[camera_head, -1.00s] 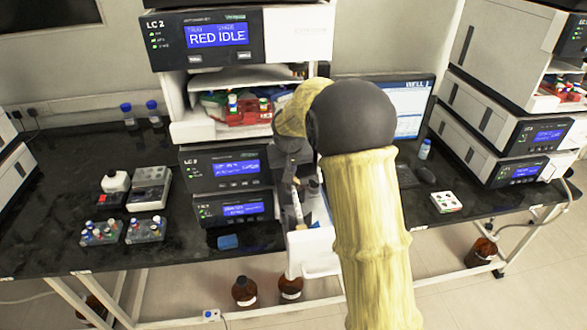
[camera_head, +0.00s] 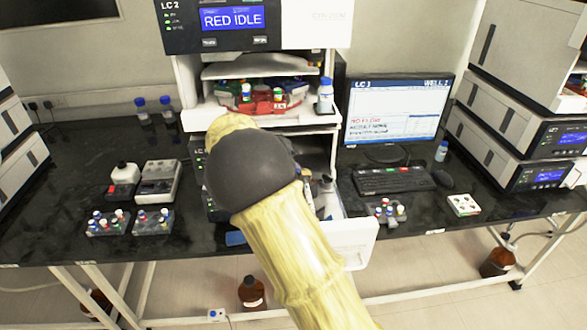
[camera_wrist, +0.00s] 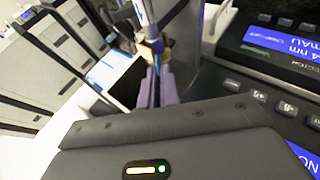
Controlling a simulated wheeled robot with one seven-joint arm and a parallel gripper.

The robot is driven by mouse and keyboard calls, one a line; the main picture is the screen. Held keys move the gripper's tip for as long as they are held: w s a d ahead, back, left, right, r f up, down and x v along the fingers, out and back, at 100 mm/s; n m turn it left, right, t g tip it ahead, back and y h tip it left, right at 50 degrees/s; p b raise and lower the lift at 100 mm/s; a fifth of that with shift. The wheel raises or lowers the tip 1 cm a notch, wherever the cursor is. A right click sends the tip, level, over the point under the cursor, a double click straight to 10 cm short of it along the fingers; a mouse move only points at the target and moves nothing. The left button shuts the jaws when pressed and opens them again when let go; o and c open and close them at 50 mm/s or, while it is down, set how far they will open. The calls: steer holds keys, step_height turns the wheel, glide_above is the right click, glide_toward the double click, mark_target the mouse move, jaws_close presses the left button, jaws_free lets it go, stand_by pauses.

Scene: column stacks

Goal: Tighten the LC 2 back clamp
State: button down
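The LC 2 stack (camera_head: 318,22) shows a RED IDLE screen in the head view. Low in the stack, a white open door or drawer (camera_head: 352,243) sticks out past my arm. In the wrist view, a thin pale and blue rod (camera_wrist: 143,10) runs down to a tan, brass-like fitting (camera_wrist: 151,45). A grey upright part (camera_wrist: 183,38) stands just right of it. My gripper (camera_wrist: 156,78) has purple fingers close together just below the fitting; I cannot tell whether they touch it. My arm hides the gripper in the head view, and I cannot identify the back clamp for certain.
A blue-capped bottle (camera_head: 325,96) stands on the stack's shelf. A monitor (camera_head: 397,108) and keyboard (camera_head: 393,181) are on the right. Vial racks (camera_head: 107,224) are on the left bench. Instrument panels (camera_wrist: 285,65) lie close right of my gripper.

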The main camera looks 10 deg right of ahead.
steer(key=shift+a+f+h, duration=0.15)
steer(key=shift+f+h, duration=0.1)
steer(key=shift+h, duration=0.15)
steer(key=c, duration=1.6)
jaws_free()
steer(key=b+v, duration=0.1)
steer(key=v, duration=1.6)
steer(key=shift+s+a, duration=0.15)
steer(key=shift+a, duration=0.05)
